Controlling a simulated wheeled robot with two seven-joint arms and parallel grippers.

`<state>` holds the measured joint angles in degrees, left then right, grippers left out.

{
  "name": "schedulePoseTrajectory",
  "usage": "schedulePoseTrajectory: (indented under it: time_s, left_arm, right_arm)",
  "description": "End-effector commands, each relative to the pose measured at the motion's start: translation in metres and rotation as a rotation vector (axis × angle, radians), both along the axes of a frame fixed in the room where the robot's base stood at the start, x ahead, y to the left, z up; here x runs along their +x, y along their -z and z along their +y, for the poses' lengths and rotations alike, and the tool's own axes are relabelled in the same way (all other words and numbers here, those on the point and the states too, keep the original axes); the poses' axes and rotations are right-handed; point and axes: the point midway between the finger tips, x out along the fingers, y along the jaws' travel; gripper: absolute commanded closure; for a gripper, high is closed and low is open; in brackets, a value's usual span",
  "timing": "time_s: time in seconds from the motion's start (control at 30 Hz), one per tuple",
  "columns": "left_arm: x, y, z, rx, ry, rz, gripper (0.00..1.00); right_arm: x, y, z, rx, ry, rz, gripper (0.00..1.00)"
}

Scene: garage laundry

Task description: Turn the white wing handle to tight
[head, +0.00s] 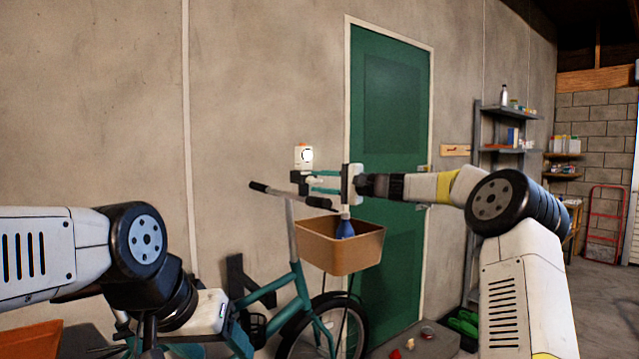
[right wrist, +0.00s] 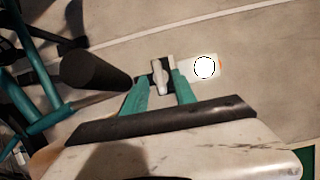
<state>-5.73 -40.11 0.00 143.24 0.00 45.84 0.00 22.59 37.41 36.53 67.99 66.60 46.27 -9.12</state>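The white wing handle (right wrist: 159,76) sits on a small dark fitting at the wall in the right wrist view. In the head view the handle (head: 311,181) is small and partly lost among the gripper fingers. My right gripper (right wrist: 160,82) reaches it with its teal fingers apart, one on each side of the handle. Small gaps seem to show between the fingers and the handle, so I see no firm grip. The head view shows the right gripper (head: 322,182) pointing left along the wall. My left gripper (head: 208,312) is low at the left, its fingers not clearly shown.
A white box with a round face (head: 304,157) is just above the fitting. A teal bicycle (head: 290,287) with a brown basket (head: 340,248) holding a blue bottle (head: 345,228) stands below the right gripper. Its black handlebar grip (right wrist: 95,72) is close to the fingers. A green door (head: 388,110) is behind.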

Motion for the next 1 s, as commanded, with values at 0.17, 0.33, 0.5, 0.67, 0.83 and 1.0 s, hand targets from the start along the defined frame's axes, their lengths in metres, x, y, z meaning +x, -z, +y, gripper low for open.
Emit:
schedulePoseTrajectory:
  time_s: [0.17,0.33,0.5,0.67,0.83,1.0]
  left_arm:
    - [0.000,0.000,0.000,0.000,0.000,0.000,0.37]
    - [0.000,0.000,0.000,0.000,0.000,0.000,0.37]
    - [0.000,0.000,0.000,0.000,0.000,0.000,0.37]
    - [0.000,0.000,0.000,0.000,0.000,0.000,0.37]
    - [0.000,0.000,0.000,0.000,0.000,0.000,0.37]
    - [0.000,0.000,0.000,0.000,0.000,0.000,0.37]
  right_arm:
    - [-0.002,-0.001,-0.003,-0.001,0.001,-0.001,0.67]
    - [-0.014,-0.001,-0.024,0.000,0.003,0.000,0.67]
    - [-0.029,0.000,-0.049,-0.001,0.003,-0.001,0.67]
    - [-0.038,0.000,-0.063,0.001,0.002,0.001,0.67]
    - [-0.041,0.000,-0.067,0.000,0.000,0.000,0.67]
    - [-0.041,0.000,-0.067,0.000,0.000,0.000,0.67]
